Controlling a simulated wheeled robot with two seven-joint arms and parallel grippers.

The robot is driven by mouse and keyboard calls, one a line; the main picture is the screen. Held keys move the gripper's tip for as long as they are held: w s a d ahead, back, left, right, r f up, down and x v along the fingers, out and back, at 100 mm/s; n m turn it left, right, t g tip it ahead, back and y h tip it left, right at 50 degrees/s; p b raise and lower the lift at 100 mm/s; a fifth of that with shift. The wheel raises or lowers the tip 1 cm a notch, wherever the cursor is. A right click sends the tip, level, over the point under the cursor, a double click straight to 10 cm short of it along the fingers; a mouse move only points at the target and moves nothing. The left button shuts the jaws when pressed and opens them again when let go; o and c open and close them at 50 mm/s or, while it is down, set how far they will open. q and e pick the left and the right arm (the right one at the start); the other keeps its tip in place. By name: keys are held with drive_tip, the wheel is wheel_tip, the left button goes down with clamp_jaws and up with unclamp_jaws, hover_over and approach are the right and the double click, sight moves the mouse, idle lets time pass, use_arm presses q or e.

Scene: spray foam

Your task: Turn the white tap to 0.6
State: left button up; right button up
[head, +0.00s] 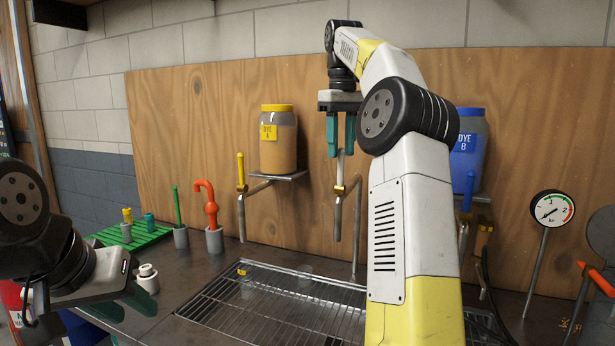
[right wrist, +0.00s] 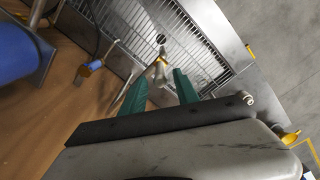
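The white tap (head: 341,165) is in the middle of the head view, with its pale handle pointing up from a brass joint on a metal pipe. My right gripper (head: 341,152) is above it, fingers pointing down. Its two teal fingers are apart, and the handle's top shows at the gap between their tips. In the right wrist view the pale handle and brass joint (right wrist: 160,66) lie between and beyond the open fingertips (right wrist: 161,72). I cannot tell whether either finger touches the handle. My left gripper (head: 130,306) is open and empty at the lower left.
A yellow tap (head: 240,170) stands left of the white one, a blue tap (head: 468,190) right. A yellow-lidded dye jar (head: 278,140) and a blue dye jar (head: 468,150) sit on shelves. A metal grate (head: 270,305) lies below. A pressure gauge (head: 552,208) stands at right.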

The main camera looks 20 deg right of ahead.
sight(340, 194)
drive_tip(key=shift+f, duration=3.85)
drive_tip(key=shift+c, duration=0.5)
clamp_jaws()
